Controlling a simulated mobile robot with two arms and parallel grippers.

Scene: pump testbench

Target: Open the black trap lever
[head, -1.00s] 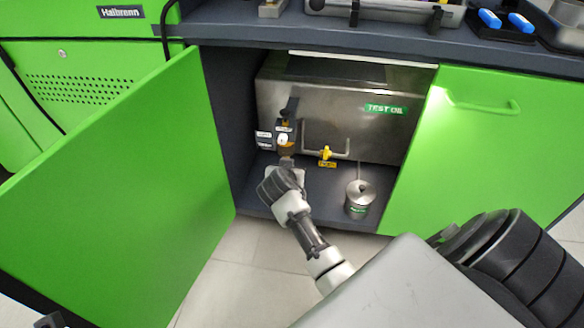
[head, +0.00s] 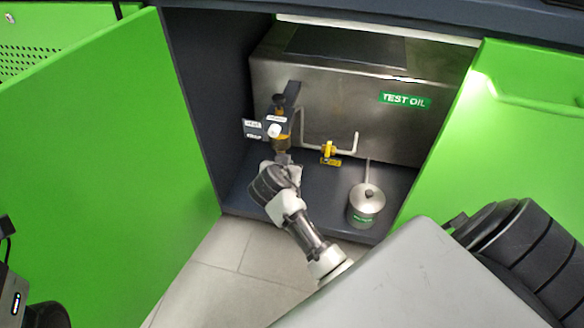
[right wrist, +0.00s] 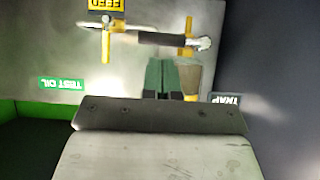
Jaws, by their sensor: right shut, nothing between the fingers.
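A trap unit with an amber bowl (head: 281,143) and a black upper part stands at the left front of the steel tank. In the right wrist view, which is upside down, a black bar (right wrist: 160,38) lies across the pipework; it looks like the black lever. The TRAP label (right wrist: 228,99) is right of the fingers. My right gripper (head: 284,160) is just below the bowl in the head view. In the wrist view its fingers (right wrist: 161,62) are shut and empty, pointing at the bar, and seem a little short of it; contact is unclear.
The steel test oil tank (head: 350,90) stands inside the open cabinet. A yellow valve lever (head: 328,152) is right of the trap. The open green door (head: 110,170) bounds the left.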

